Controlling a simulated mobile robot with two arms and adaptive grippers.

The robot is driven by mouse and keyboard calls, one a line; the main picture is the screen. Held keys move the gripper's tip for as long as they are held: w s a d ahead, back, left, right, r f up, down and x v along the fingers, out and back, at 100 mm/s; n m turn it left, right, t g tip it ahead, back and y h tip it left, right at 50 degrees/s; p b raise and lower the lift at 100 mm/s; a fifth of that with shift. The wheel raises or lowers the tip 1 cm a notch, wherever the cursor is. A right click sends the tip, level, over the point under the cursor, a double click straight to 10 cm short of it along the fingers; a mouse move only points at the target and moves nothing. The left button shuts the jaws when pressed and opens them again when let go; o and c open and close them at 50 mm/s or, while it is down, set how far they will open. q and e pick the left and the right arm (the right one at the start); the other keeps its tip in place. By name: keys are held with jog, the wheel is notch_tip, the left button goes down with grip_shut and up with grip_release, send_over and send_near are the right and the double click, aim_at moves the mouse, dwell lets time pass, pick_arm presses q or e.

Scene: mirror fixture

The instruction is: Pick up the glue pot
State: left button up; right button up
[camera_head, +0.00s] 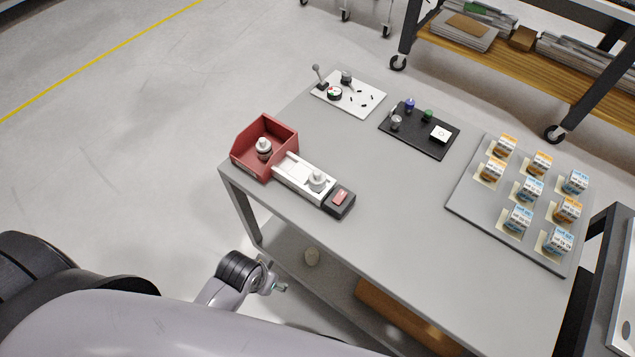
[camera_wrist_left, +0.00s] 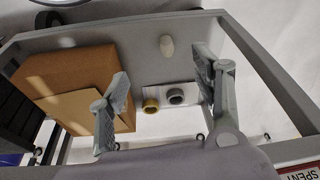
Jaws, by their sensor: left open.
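No label marks the glue pot, and I cannot tell which vessel it is. On the black tray (camera_head: 420,145) stand a blue-topped pot (camera_head: 409,105), a green-topped pot (camera_head: 428,116) and a grey pot (camera_head: 396,123). A white-grey pot (camera_head: 264,149) is in the red bin (camera_head: 283,163), and a similar one (camera_head: 317,179) stands on the white fixture (camera_head: 290,171). My left gripper (camera_head: 277,284) is low in front of the table, apart from all of these. My right gripper is not in view.
The grey table (camera_head: 370,205) has bare top around the trays. A grey board (camera_head: 480,218) holds several small boxes. A white plate (camera_head: 365,92) lies at the back.

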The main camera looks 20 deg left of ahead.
pick_arm(q)
jog(key=w+d+r+m+h, duration=0.1)
jog(key=w+d+r+m, duration=0.15)
jog(key=r, duration=1.15)
jog(key=w+d+r+m+h, duration=0.2)
jog(key=w+d+r+m, duration=0.2)
jog(key=w+d+m, duration=0.35)
notch_tip(320, 180, up, 13)
jog(key=m+g+y, duration=0.3)
jog(key=m, duration=0.4)
send_over(317, 172)
jog(key=f+p, duration=0.1)
jog(key=f, duration=0.7)
jog(key=f+p, duration=0.1)
jog(key=f, duration=0.3)
jog(key=shift+s+d+p, duration=0.1)
jog(key=shift+d+p, duration=0.15)
jog(key=shift+p, duration=0.1)
jog(key=f, duration=0.1)
jog(key=f+p, duration=0.1)
jog(key=f, duration=0.3)
jog(key=shift+a+p, duration=0.25)
jog(key=shift+p, duration=0.15)
jog(key=shift+f, duration=0.25)
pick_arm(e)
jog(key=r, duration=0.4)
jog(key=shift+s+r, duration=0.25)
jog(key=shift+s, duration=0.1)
